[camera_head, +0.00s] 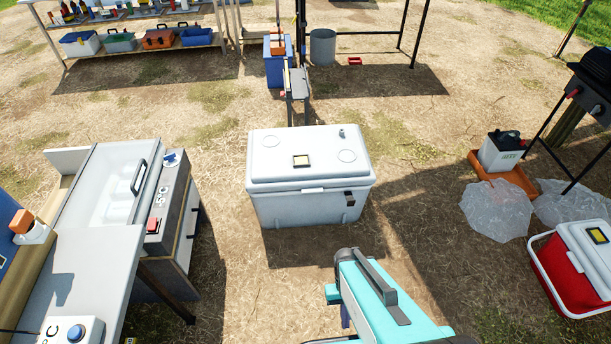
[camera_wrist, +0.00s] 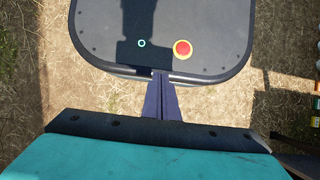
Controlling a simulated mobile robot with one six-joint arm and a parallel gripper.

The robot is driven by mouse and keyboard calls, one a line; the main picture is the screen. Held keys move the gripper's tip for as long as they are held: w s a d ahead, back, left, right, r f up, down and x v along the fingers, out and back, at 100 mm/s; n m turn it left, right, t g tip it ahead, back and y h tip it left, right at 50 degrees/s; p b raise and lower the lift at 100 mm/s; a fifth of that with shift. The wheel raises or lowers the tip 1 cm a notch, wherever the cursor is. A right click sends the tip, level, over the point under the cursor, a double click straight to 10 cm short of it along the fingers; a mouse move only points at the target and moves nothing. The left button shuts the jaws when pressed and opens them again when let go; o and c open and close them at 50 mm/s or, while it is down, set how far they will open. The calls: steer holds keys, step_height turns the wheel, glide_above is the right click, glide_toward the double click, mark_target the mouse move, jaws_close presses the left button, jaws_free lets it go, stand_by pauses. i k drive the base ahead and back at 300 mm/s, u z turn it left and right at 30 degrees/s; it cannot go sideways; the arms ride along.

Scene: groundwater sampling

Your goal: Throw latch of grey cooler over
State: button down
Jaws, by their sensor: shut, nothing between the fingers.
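The grey cooler (camera_head: 290,207), pale with a closed lid, stands on the ground in the middle of the head view. A small dark latch (camera_head: 349,198) sits on its front face near the right end. A square yellowish label with a dark border lies on the lid. My gripper (camera_head: 344,317) is nearer the camera than the cooler and apart from it, pointing down below my teal wrist. In the wrist view my gripper (camera_wrist: 161,78) shows its two dark blue fingers together, with nothing held. The cooler and latch are not in the wrist view.
A workbench (camera_head: 90,255) with a clear-lidded unit is at left. A red cooler (camera_head: 565,275) with a white lid and plastic bags (camera_head: 497,210) are at right. A blue bin (camera_head: 276,68) stands behind the grey cooler. Straw-covered ground in front of the cooler is clear.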

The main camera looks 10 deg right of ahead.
mark_target(350, 201)
steer(key=k, duration=1.3)
steer(key=u, duration=0.35)
steer(key=i, duration=0.8)
steer(key=u, duration=0.6)
steer(key=i, duration=0.7)
steer(key=u, duration=0.25)
